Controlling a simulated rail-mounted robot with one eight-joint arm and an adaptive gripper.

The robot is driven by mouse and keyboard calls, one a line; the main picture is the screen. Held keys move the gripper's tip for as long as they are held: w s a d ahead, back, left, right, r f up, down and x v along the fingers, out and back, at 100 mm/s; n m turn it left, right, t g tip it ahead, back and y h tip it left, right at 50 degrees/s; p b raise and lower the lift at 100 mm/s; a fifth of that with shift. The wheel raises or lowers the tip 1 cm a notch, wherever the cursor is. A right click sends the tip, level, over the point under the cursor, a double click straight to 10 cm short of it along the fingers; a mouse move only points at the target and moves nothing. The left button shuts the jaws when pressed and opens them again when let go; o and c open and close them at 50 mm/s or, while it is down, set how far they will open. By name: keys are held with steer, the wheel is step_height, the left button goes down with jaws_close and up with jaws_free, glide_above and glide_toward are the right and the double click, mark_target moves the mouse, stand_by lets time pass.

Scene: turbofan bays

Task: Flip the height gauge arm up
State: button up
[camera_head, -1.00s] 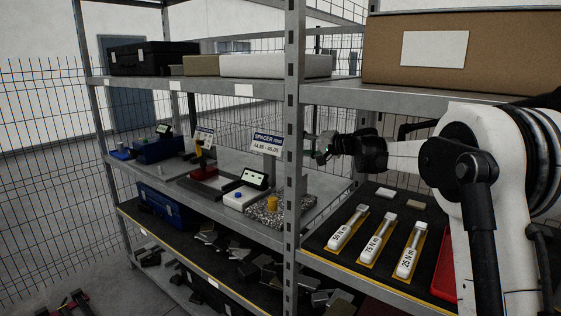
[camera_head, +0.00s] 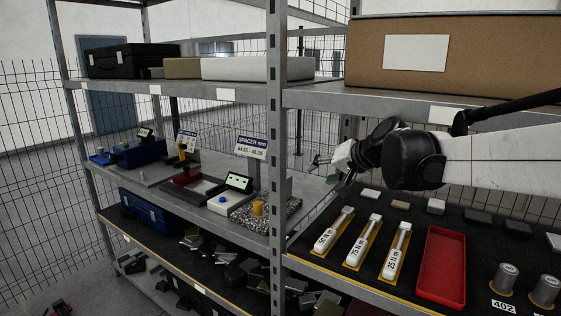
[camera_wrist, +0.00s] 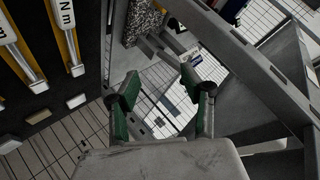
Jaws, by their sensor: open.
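The gauge station on the middle shelf has a speckled granite block (camera_head: 284,215) with a brass-coloured round piece (camera_head: 258,208). Beside it are a white box with a blue button (camera_head: 222,201) and a small display (camera_head: 239,182). A separate height gauge arm is too small to make out. The granite block also shows at the top of the wrist view (camera_wrist: 140,22).
A SPACER sign (camera_head: 251,148) stands behind the station. The upright shelf post (camera_head: 277,130) is beside my gripper. On the right are torque wrenches (camera_head: 364,240), a red tray (camera_head: 442,266) and metal cylinders (camera_head: 507,278). A cardboard box (camera_head: 480,58) sits on the shelf above.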

steer(key=s+d+f+n+h, duration=0.1)
steer(key=s+d+f+h, duration=0.1)
steer(key=s, duration=0.9)
steer(key=s+d+f+g+h+p, duration=0.1)
steer(key=s+f, duration=0.4)
steer(key=s, duration=0.7)
steer(key=s+d+f+n+g+h+p, duration=0.1)
steer(key=s+d+f, duration=0.3)
steer(key=s, duration=0.7)
steer(key=shift+s+d+f+n+h, duration=0.15)
steer(key=shift+s+d+n+h, duration=0.25)
steer(key=shift+h, duration=0.5)
